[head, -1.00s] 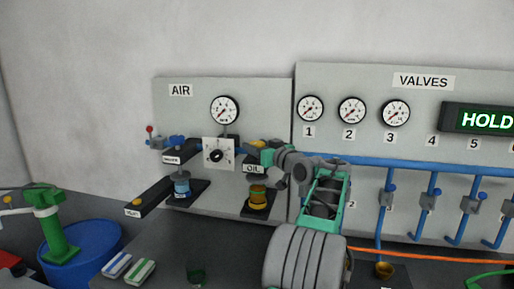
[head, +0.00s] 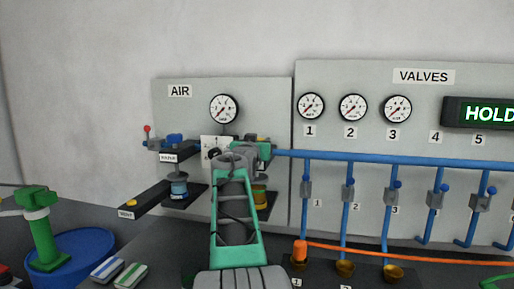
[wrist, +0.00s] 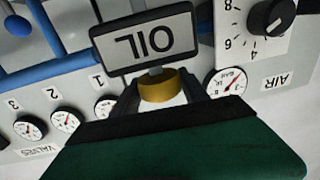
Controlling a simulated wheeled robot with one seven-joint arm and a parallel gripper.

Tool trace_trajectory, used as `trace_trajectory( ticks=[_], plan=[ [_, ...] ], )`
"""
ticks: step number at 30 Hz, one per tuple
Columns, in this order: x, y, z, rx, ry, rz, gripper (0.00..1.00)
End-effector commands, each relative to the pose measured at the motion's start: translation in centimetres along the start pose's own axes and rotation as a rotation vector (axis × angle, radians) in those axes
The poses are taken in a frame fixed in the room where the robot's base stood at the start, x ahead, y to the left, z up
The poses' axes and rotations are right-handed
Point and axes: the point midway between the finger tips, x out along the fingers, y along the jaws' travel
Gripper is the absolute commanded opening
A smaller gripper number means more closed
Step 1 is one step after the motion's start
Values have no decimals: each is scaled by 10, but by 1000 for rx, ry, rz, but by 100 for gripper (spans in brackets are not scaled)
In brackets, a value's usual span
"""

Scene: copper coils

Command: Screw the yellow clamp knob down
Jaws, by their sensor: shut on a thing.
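The yellow clamp knob (wrist: 158,88) shows in the wrist view just below the OIL label plate (wrist: 146,42), which looks upside down there. My gripper (wrist: 161,94) has its dark fingers on both sides of the knob, shut on it. In the head view my gripper (head: 262,150) is at the OIL station in front of the AIR panel, and the knob cannot be made out behind my arm. The amber oil glass (head: 260,196) is partly hidden by my arm.
A blue glass (head: 179,188) and a black VENT lever (head: 150,197) stand left of my arm. The AIR gauge (head: 223,108) is above. Blue valve pipes (head: 410,162) and an orange hose (head: 420,256) run to the right. A blue drum (head: 75,250) stands far left.

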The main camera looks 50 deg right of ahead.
Motion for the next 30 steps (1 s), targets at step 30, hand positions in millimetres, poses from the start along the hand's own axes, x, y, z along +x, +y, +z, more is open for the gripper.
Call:
trace_trajectory(
  ticks=[30],
  plan=[
    [1, 0, -6, -1, 1, 715, 12]
  ],
)
